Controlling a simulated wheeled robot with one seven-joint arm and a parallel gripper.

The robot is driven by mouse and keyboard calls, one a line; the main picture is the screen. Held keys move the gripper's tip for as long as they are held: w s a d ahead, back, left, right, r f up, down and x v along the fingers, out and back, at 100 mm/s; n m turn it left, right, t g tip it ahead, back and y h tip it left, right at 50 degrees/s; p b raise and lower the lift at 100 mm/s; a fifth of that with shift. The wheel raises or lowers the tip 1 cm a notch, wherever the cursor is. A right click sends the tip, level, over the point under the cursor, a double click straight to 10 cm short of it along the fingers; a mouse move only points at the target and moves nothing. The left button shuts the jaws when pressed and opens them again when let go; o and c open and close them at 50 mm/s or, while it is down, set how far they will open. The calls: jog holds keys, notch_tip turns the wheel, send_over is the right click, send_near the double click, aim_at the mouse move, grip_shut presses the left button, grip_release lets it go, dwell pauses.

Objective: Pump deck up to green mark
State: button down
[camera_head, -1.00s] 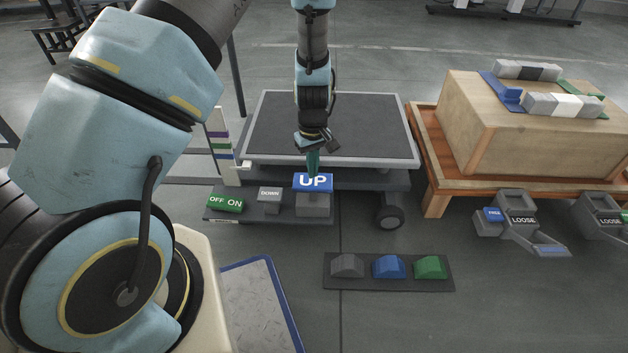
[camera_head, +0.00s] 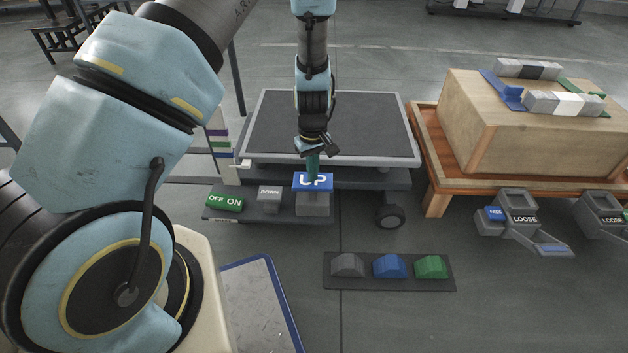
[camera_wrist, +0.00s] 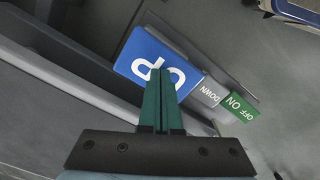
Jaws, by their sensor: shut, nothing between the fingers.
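The lift's dark grey deck (camera_head: 270,120) stands behind a row of pedals. To its left, a white mark post carries purple, green (camera_head: 221,144) and blue stripes. The deck's front left corner, with a small pale pointer (camera_head: 243,163), sits below the green stripe. The blue UP pedal (camera_head: 326,183) is at the front, and it also shows in the wrist view (camera_wrist: 140,58). My gripper (camera_head: 313,177) is shut and empty, its teal fingers pointing down over the UP label and hiding part of it. I cannot tell whether the tips touch the pedal.
The grey DOWN pedal (camera_head: 270,194) and green OFF ON pedal (camera_head: 225,203) are left of UP. A floor panel (camera_head: 339,284) holds grey, blue and green blocks. At right, a wooden crate (camera_head: 500,125) stands on an orange-brown cart, with LOOSE pedals (camera_head: 522,219) in front.

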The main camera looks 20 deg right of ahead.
aim_at(313, 184)
jog(key=shift+f+b, duration=1.05)
jog(key=shift+f, duration=1.3)
notch_tip(313, 184, up, 7)
jog(key=p, duration=0.6)
jog(key=shift+f+p, duration=0.15)
jog(key=shift+p, duration=0.15)
jog(key=shift+f, duration=0.1)
jog(key=shift+f+b, duration=1.7)
jog(key=shift+f, duration=1.5)
notch_tip(313, 184, up, 7)
jog(key=p, duration=0.6)
jog(key=shift+f, duration=0.2)
jog(key=shift+f, duration=0.1)
